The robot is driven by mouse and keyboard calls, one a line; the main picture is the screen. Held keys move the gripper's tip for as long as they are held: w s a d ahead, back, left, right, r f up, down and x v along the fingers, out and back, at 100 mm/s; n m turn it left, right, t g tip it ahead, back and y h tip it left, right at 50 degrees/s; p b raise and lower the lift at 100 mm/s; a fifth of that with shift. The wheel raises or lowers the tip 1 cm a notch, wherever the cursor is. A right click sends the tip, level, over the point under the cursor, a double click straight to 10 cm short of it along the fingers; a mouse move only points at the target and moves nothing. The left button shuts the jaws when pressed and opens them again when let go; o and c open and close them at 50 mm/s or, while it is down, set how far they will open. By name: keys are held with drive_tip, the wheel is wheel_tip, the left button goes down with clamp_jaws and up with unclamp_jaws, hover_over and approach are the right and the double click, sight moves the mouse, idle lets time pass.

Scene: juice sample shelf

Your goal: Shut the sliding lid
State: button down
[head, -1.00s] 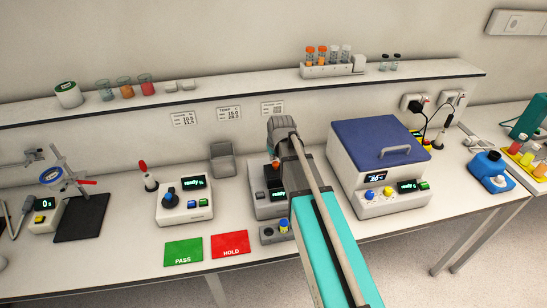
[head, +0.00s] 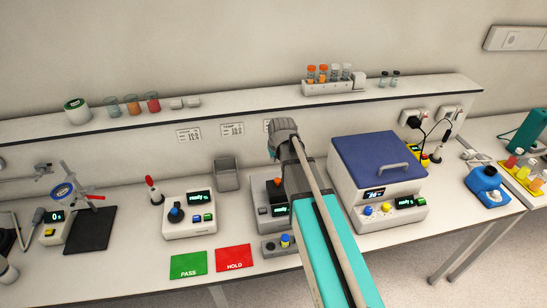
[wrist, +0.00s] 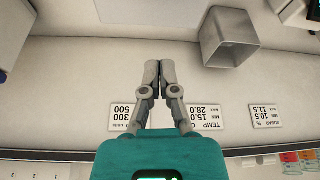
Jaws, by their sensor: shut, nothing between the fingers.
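No part is plainly a sliding lid. A grey-and-white device (head: 265,216) with a dark top and an orange spot stands mid-bench, partly hidden behind my arm; its top is too covered to tell open from shut. To its right, a white box (head: 390,209) has a blue lid (head: 370,149) with a grey handle, lying closed on top. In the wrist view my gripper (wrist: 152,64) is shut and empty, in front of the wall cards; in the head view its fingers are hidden. A white box side shows at the wrist view's upper left.
A grey open bin (head: 227,174) stands near the wall; it also shows in the wrist view (wrist: 229,40). A knob device (head: 188,217), a green PASS mat (head: 188,265) and a red HOLD mat (head: 234,258) lie left. A shelf (head: 240,107) runs above.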

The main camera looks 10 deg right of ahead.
drive_tip(key=shift+p+v, duration=1.4)
drive_tip(key=shift+v, duration=0.4)
drive_tip(key=s+f+g+b, duration=0.1)
drive_tip(key=s+f+b, duration=0.3)
drive_tip(key=s+f, duration=0.1)
drive_tip(key=s+f+m+g+b, duration=0.1)
drive_tip(key=s+f+b, duration=0.3)
drive_tip(key=s, duration=0.4)
drive_tip(key=s+f+g+b, duration=0.2)
drive_tip(key=s+f+b, duration=0.3)
drive_tip(key=s, duration=0.1)
drive_tip(key=shift+s+d+f+m+h, duration=0.2)
drive_tip(key=shift+s+f+m+h, duration=0.1)
drive_tip(key=shift+m, duration=0.1)
